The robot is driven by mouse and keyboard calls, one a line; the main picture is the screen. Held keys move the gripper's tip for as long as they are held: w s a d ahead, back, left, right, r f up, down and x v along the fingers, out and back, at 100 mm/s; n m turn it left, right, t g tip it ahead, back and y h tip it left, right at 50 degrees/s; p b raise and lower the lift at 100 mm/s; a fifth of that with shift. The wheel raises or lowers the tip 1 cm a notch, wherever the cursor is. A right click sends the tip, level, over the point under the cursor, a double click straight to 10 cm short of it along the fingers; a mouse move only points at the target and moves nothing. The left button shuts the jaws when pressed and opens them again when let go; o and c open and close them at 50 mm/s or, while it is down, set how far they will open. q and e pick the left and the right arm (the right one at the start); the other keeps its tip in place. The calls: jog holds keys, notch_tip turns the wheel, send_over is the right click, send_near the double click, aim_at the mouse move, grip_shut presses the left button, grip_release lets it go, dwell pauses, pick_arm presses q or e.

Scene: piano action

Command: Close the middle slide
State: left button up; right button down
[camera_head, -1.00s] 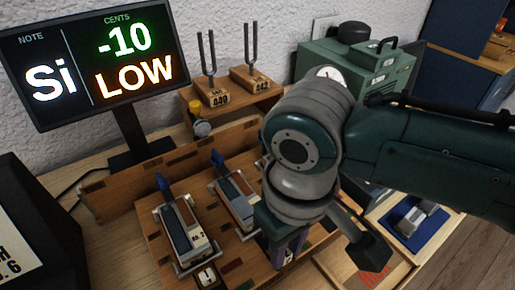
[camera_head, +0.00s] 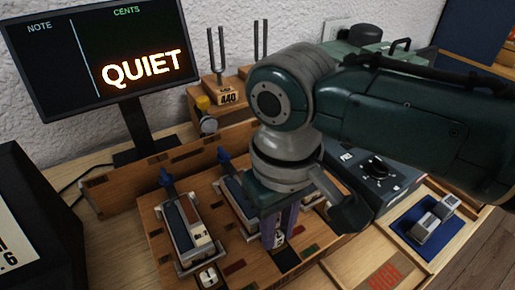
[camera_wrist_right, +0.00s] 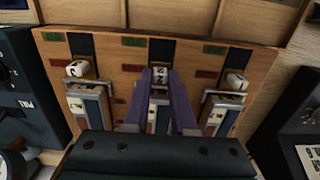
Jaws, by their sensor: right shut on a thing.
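Three slides lie side by side on a wooden board (camera_head: 160,250). The middle slide (camera_head: 236,192) is partly hidden by my right arm in the head view. Its white numbered knob (camera_head: 279,239) sits between the purple fingers of my right gripper (camera_head: 280,228), which are shut on it. In the right wrist view, the middle knob (camera_wrist_right: 161,72) shows between the two fingertips. The left slide (camera_head: 188,222) has its own knob (camera_head: 208,277) at the near end. The third slide is mostly behind my arm; its knob (camera_wrist_right: 77,68) shows in the wrist view. My left gripper is not in view.
A display (camera_head: 95,55) reads QUIET. Tuning forks on wooden blocks (camera_head: 228,92) stand behind a wooden rail (camera_head: 130,180). A grey box with a dial (camera_head: 370,170) and a blue tray (camera_head: 410,228) are on the right. A dark box (camera_head: 30,220) is at the left.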

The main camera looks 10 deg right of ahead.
jog(key=shift+w, duration=0.15)
jog(key=c, duration=0.7)
grip_release()
jog(key=shift+r, duration=0.1)
notch_tip(320, 180, up, 10)
jog(key=shift+f+p, duration=0.1)
jog(key=shift+p, duration=0.9)
jog(key=shift+a, duration=0.1)
